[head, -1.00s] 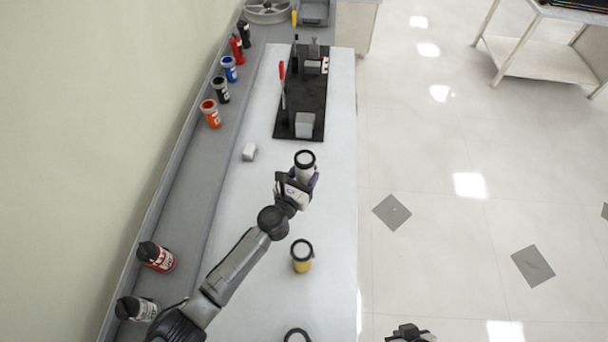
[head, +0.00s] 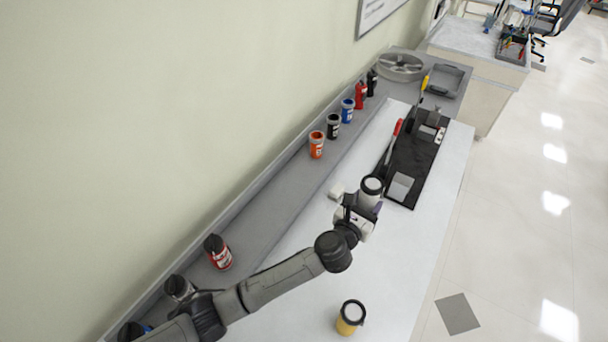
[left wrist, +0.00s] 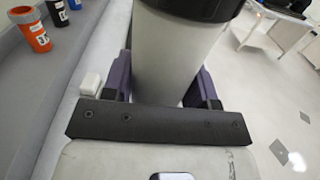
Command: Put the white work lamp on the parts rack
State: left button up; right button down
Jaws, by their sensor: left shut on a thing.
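The white work lamp (head: 368,197) is a white cylinder with a black rim at its top. My left gripper (head: 357,213) is shut around its body and holds it roughly upright over the white bench. In the left wrist view the lamp (left wrist: 172,58) stands between the purple-grey fingers of the left gripper (left wrist: 165,85). Its lower end is hidden by the gripper. I cannot pick out the parts rack with certainty. My right gripper is not in view.
A black mat (head: 416,160) with tools and a grey block lies just beyond the lamp. A small white block (head: 337,190) is beside it. A yellow lamp (head: 350,317) stands nearer me. Several bottles, including an orange one (head: 317,145), line the grey ledge (head: 275,205).

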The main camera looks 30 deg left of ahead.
pick_arm(q)
jog(key=s+a+r+n+g+y, duration=0.1)
jog(key=a+r+n+y, duration=0.15)
jog(key=a+y, duration=0.4)
jog(key=s+a+r+n+g+y, duration=0.1)
jog(key=a+n+y, duration=0.3)
jog(key=a, duration=0.5)
jog(key=b, duration=0.3)
send_over(276, 201)
jog(key=shift+n+g+y, duration=0.25)
jog(key=shift+n+g, duration=0.05)
jog(key=shift+n, duration=0.15)
jog(key=shift+d+f, duration=0.1)
jog(key=shift+f, duration=5.75)
jog(key=shift+f, duration=0.15)
jog(key=shift+f+b, duration=0.15)
jog(key=shift+b, duration=0.15)
jog(key=o, duration=1)
jog(key=shift+o, duration=0.3)
